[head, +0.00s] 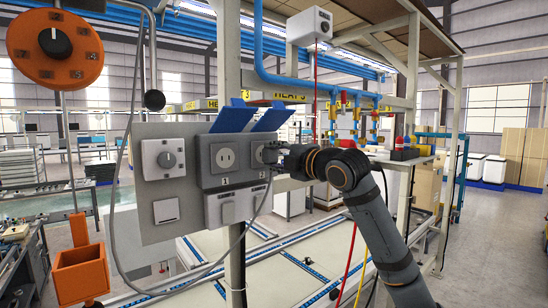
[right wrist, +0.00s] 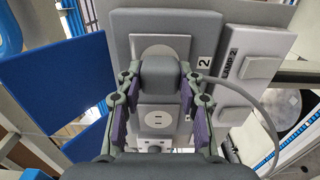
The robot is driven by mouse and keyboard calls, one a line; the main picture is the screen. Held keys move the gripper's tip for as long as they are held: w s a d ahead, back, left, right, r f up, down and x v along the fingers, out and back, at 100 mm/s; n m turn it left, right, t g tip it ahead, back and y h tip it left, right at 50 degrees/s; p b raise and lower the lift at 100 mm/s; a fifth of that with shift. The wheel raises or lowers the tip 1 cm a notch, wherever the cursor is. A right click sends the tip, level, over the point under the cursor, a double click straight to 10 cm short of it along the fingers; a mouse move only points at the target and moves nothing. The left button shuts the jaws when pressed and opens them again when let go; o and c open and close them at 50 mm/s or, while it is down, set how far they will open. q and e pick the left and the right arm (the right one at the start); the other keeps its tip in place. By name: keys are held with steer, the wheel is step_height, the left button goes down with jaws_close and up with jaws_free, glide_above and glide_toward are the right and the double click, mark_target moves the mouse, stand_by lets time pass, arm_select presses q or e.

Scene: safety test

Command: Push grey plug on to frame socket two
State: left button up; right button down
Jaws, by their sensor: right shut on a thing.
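The grey plug (right wrist: 160,75) sits between the fingers of my right gripper (right wrist: 160,82) in the right wrist view, and the gripper is shut on it. The plug is in front of the pale plate of frame socket two (right wrist: 160,43), beside the label 2. I cannot tell whether the plug is fully seated. In the head view my right gripper (head: 278,154) is at the right end of the grey socket frame (head: 205,168), and its fingers mostly hide socket two. Socket one (head: 226,156) is empty to its left. My left gripper is out of view.
A grey cable (right wrist: 262,105) loops at the right in the wrist view. Blue flaps (head: 232,116) stand above the frame. An orange dial (head: 55,44) hangs at the upper left.

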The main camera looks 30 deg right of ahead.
steer(key=shift+p, duration=0.35)
stand_by(0.7)
steer(key=shift+w+a, duration=0.1)
steer(key=shift+w, duration=0.45)
stand_by(0.3)
steer(key=c, duration=0.8)
jaws_free()
